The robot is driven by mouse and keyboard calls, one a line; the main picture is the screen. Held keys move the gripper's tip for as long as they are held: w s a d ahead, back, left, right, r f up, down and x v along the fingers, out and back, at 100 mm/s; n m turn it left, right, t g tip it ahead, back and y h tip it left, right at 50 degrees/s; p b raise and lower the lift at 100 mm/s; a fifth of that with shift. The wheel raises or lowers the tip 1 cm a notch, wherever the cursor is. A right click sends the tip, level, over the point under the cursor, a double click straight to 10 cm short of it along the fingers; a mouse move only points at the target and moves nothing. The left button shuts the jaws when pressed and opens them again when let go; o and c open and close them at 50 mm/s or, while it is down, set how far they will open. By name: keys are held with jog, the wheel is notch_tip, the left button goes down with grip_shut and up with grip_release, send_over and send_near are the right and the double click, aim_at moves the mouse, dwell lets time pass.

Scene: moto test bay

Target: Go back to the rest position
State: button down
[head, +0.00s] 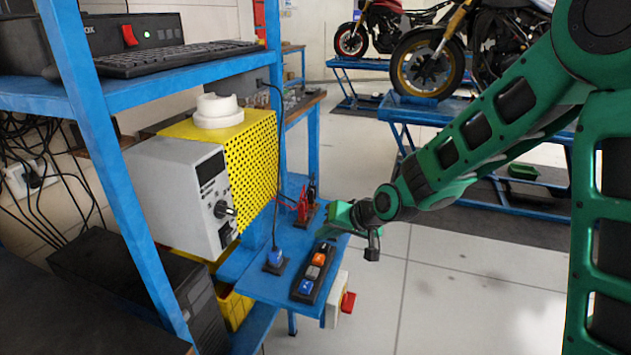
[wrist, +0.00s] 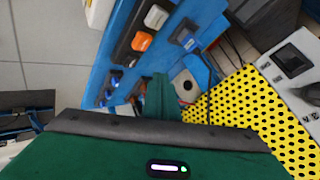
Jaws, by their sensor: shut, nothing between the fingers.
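My gripper (head: 326,234) reaches in from the right in the head view, on my green arm. It is just above the small blue shelf (head: 262,287), near the far end of a black button box. In the wrist view my gripper (wrist: 160,82) shows as closed green fingers pointing at the shelf, with nothing held. The button box (head: 302,293) has blue, white and orange buttons and also shows in the wrist view (wrist: 125,57). I cannot tell whether the fingertips touch anything.
A grey control unit (head: 180,190) with a knob and a yellow perforated cover (head: 255,160) stands left of my gripper. A blue connector (head: 275,258) and red leads (head: 302,208) are close by. A blue post (head: 110,160) stands left. Open floor (head: 460,290) lies right.

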jog(key=s+d+r+m+g+h, duration=0.1)
jog(key=s+d+r+h, duration=0.15)
jog(key=d, duration=0.65)
jog(key=s+d+r+h, duration=0.1)
jog(key=s+d, duration=0.3)
jog(key=d, duration=0.5)
jog(key=s+d+r+m+g+h, duration=0.15)
jog(key=s+d, duration=0.25)
jog(key=d, duration=0.4)
jog(key=s+d+r+m+g, duration=0.1)
jog(key=s+d, duration=0.3)
jog(key=s, duration=0.4)
jog(key=s+d+r+m+g, duration=0.1)
jog(key=s+d, duration=0.3)
jog(key=s, duration=0.4)
jog(key=s+d+m+g+h, duration=0.1)
jog(key=s+d, duration=0.3)
jog(key=s, duration=0.4)
jog(key=shift+s+r+m+g, duration=0.35)
jog(key=shift+r+m+g, duration=0.1)
jog(key=shift+m, duration=0.1)
